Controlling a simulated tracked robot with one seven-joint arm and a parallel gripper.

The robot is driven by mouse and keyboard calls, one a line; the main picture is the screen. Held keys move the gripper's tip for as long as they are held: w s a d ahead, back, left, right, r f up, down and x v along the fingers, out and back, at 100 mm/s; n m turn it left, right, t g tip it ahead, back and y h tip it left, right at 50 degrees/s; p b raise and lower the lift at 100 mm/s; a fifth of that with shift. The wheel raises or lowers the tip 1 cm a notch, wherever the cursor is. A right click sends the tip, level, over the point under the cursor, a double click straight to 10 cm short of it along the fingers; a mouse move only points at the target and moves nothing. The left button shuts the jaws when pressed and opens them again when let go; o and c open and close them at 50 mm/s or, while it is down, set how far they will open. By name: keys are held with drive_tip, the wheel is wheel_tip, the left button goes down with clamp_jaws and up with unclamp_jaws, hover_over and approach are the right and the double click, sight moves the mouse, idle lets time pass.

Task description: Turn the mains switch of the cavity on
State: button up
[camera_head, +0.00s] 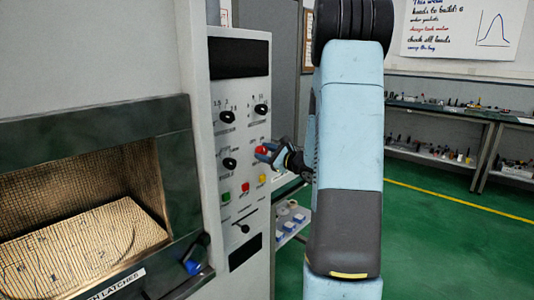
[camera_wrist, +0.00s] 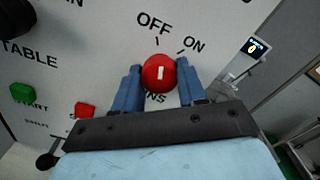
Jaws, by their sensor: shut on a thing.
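The mains switch is a round red knob (camera_wrist: 159,73) with a short white mark, on the pale control panel (camera_head: 241,100). In the wrist view the words OFF and ON stand above it, each with a tick. The white mark stands nearly upright in the picture, closer to the OFF tick than to the ON tick. My gripper (camera_wrist: 158,80) has its two blue fingers on either side of the knob, shut on it. In the head view the red knob (camera_head: 262,149) is partly hidden by my gripper (camera_head: 267,155), which reaches in from the right.
Black knobs (camera_head: 229,164) sit on the panel left of and above the switch. Green (camera_head: 226,197), red (camera_head: 245,187) and yellow (camera_head: 262,180) buttons are below. The mesh-lined cavity (camera_head: 80,225) is at left, with a blue-ended latch (camera_head: 193,267) at its frame.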

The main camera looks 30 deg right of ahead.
drive_tip(key=m, duration=0.5)
drive_tip(key=shift+d+r, duration=0.1)
drive_tip(key=shift+m, duration=2.5)
drive_tip(key=shift+d, duration=0.1)
drive_tip(key=o, duration=1.1)
drive_tip(key=shift+c, duration=0.2)
drive_tip(key=v, duration=1.3)
drive_tip(key=shift+s, duration=0.4)
